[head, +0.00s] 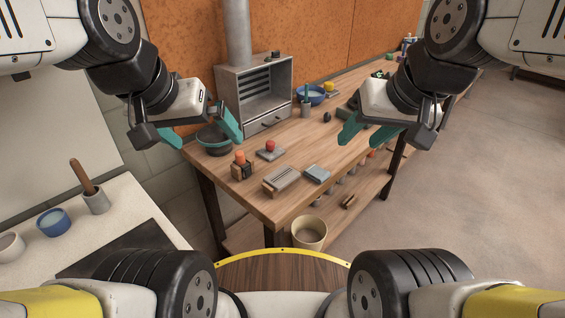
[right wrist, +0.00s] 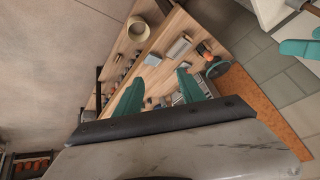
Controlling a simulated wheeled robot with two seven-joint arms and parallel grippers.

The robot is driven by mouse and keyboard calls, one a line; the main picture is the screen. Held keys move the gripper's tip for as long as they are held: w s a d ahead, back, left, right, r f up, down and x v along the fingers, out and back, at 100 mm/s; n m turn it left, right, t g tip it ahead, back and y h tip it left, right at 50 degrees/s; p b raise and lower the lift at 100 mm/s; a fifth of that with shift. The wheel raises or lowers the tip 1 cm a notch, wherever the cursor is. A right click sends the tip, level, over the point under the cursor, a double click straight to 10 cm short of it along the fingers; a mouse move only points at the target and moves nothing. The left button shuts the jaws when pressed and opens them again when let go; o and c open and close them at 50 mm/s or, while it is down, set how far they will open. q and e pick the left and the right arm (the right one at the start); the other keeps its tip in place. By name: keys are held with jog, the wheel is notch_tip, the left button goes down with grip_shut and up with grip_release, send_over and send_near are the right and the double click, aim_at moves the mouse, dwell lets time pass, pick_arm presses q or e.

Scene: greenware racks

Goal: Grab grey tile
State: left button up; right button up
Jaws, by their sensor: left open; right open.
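A flat grey tile (head: 281,177) lies on the wooden workbench near its front edge, apparently on a wooden piece. It also shows in the right wrist view (right wrist: 180,47). A smaller blue-grey slab (head: 317,173) lies just right of it. My left gripper (head: 200,131) is open and empty, above the bench's left end near a dark bowl. My right gripper (head: 368,136) is open and empty, over the bench's right side, apart from the tile. Its teal fingers show in the right wrist view (right wrist: 160,92), with nothing between them.
A grey kiln-like box (head: 262,88) with a flue stands at the back. The dark bowl (head: 214,145), an orange-topped block (head: 241,168) and a red knob on a plate (head: 269,152) sit left and behind the tile. A bucket (head: 309,233) stands below the front edge.

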jog(key=o, duration=0.7)
jog(key=shift+w+a, duration=0.1)
jog(key=shift+w, duration=0.25)
jog(key=shift+o, duration=0.9)
jog(key=w+a+f+m+g, duration=0.1)
jog(key=w+a+m, duration=0.1)
jog(key=w, duration=0.3)
jog(key=shift+w+a+g+y, duration=0.2)
jog(key=shift+w+g+y, duration=0.2)
jog(key=m+g+h, duration=0.3)
jog(key=m+g, duration=0.1)
jog(key=m, duration=0.3)
send_over(282, 175)
notch_tip(282, 175, down, 17)
jog(key=shift+w+a+f, duration=0.2)
jog(key=shift+a+f, duration=0.05)
jog(key=shift+f, duration=0.2)
jog(key=shift+s+d+f, duration=0.1)
jog(key=shift+f, duration=1.7)
jog(key=shift+s+d+f, duration=0.1)
jog(key=shift+f, duration=1.65)
